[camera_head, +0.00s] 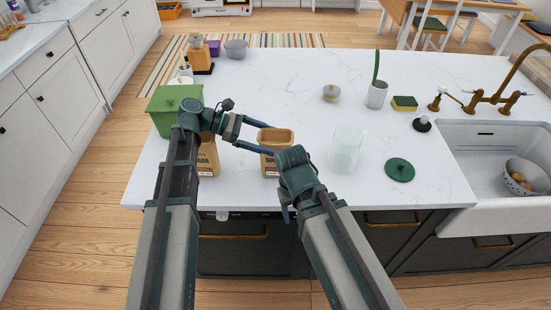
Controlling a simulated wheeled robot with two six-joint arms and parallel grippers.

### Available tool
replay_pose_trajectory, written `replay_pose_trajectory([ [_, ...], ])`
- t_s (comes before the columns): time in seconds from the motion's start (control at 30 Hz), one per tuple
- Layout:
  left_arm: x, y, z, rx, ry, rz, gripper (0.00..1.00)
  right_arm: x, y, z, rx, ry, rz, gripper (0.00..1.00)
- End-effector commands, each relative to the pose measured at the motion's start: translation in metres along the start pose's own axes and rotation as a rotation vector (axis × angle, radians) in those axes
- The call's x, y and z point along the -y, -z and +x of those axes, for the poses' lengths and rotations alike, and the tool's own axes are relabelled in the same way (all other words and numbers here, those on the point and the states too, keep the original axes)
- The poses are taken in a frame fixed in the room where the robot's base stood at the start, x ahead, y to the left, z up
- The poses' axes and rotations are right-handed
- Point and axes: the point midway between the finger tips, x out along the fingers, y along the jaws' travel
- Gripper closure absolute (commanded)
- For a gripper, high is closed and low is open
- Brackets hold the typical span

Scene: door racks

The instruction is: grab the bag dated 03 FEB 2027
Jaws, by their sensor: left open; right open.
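Two tan bags stand near the front edge of the white counter. One bag (275,138), with an open top, is at the front middle. The other bag (208,160) is to its left, partly hidden behind my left arm. Both have printing on the front, but no date is legible. My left gripper (269,138) is open and points right, its fingertips at the upper left side of the middle bag. I cannot tell whether they touch it. My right gripper (287,205) is just in front of and right of that bag, its fingers mostly hidden by its wrist.
A green box (174,103) stands at the left counter edge. Right of the middle bag are a clear glass (345,150) and a green lid (399,170). A sink (487,160) with a bowl (525,176) is at the right. The counter's middle is mostly clear.

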Motion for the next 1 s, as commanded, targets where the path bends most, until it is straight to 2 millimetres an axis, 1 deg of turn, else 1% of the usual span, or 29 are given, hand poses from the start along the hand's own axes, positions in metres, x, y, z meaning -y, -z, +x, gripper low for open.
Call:
replay_pose_trajectory([
  [0.27, -0.001, 0.000, 0.006, 0.000, 0.000, 0.001, 0.00, 0.000, 0.000, 0.002, 0.000, 0.000, 0.000, 0.39],
  [0.37, -0.002, 0.000, 0.015, 0.000, 0.002, 0.002, 0.00, 0.001, 0.000, 0.006, 0.000, 0.000, 0.000, 0.39],
  [0.5, -0.006, 0.000, 0.035, 0.000, 0.003, 0.002, 0.00, 0.001, 0.001, 0.013, 0.000, 0.000, 0.000, 0.39],
  [0.63, -0.005, 0.000, 0.052, 0.000, 0.002, 0.001, 0.00, 0.002, 0.001, 0.019, 0.000, 0.000, 0.000, 0.39],
  [0.7, -0.006, -0.001, 0.055, 0.000, 0.001, 0.001, 0.00, 0.002, 0.001, 0.020, 0.000, 0.000, 0.000, 0.39],
  [0.87, -0.006, -0.002, 0.054, 0.000, 0.000, 0.000, 0.00, 0.002, 0.001, 0.019, 0.000, 0.000, 0.000, 0.39],
  [0.9, -0.006, -0.002, 0.054, 0.000, 0.000, 0.000, 0.02, 0.002, 0.001, 0.019, 0.000, 0.000, 0.000, 0.39],
  [0.97, -0.006, -0.002, 0.054, 0.000, 0.000, 0.000, 0.13, 0.002, 0.001, 0.019, 0.000, 0.000, 0.000, 0.39],
  [1.0, -0.006, -0.002, 0.054, 0.000, 0.000, 0.000, 0.20, 0.002, 0.001, 0.019, 0.000, 0.000, 0.000, 0.39],
])
